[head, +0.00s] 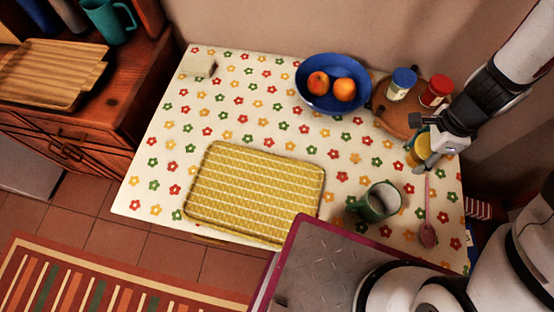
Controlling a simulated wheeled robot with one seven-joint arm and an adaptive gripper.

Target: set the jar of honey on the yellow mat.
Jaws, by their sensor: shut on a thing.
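The yellow mat (255,192), with pale wavy stripes, lies at the front middle of the flowered table and is bare. The jar of honey (411,158), an amber-yellow thing, is at the right side of the table, partly hidden by my gripper. My gripper (424,160) comes in from the upper right and is shut on the jar. I cannot tell whether the jar touches the table.
A green mug (379,201) and a pink spoon (428,232) lie between the jar and the front edge. A round wooden board (392,118) holds a blue-lidded jar (402,82) and a red-lidded jar (436,91). A blue bowl (318,101) holds two fruits. Free cloth surrounds the mat's back.

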